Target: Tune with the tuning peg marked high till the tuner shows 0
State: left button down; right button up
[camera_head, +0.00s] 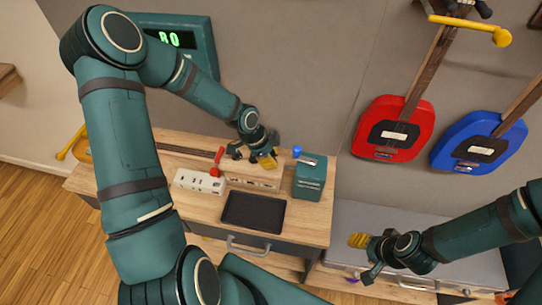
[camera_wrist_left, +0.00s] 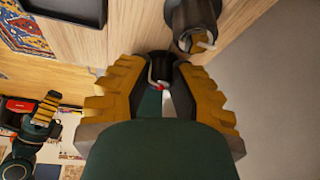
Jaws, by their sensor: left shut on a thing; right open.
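The tuner (camera_head: 168,39) is a teal panel at the upper left in the head view, and its green digits read about 80. My left gripper (camera_head: 265,160) reaches down over the wooden desk's back part. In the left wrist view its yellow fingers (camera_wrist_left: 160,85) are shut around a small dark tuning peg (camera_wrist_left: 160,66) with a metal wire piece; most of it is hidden. A second dark peg-like cylinder (camera_wrist_left: 192,22) stands beside it. I cannot read any peg marking. My right gripper (camera_head: 360,242) is open and empty over the grey bench at the lower right.
The wooden desk (camera_head: 305,226) carries a black tray (camera_head: 253,212), a white power strip (camera_head: 199,183), a red upright piece (camera_head: 217,158) and a teal box (camera_head: 310,178). A red guitar (camera_head: 372,146) and a blue guitar (camera_head: 452,157) hang on the right wall.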

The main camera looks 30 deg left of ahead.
pick_arm(q)
jog(key=c, duration=0.8)
grip_release()
jog(key=shift+f, duration=0.1)
jog(key=v, duration=1.2)
jog(key=shift+s+d, duration=0.1)
